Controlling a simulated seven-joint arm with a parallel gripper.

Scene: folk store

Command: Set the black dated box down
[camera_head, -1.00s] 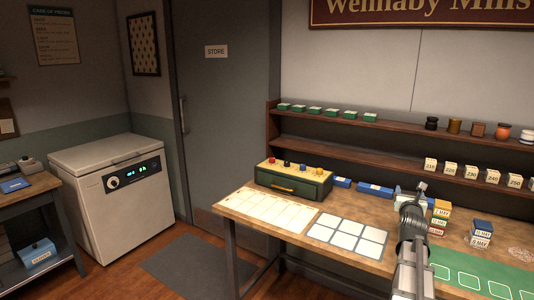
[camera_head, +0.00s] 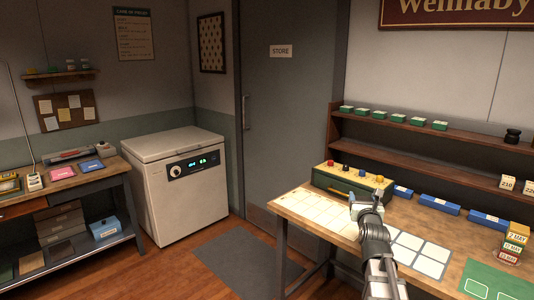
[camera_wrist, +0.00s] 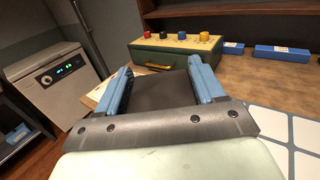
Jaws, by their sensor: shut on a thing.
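My gripper (camera_head: 367,196) is over the left part of the wooden bench, in front of the green drawer box. In the wrist view, its two blue fingers (camera_wrist: 162,85) are closed on a plain dark box (camera_wrist: 160,90), seen between them. No date shows on the face turned to the camera. In the head view my gripper hides the held box, and I cannot tell its height above the bench (camera_head: 418,219).
A cream gridded sheet (camera_head: 314,210) and a white-squared mat (camera_head: 431,253) lie on the bench. The green drawer box (camera_head: 352,184) with coloured knobs stands behind, beside blue boxes (camera_head: 439,204). Stacked dated boxes (camera_head: 515,241) stand at right. A shelf (camera_head: 430,155) rises behind.

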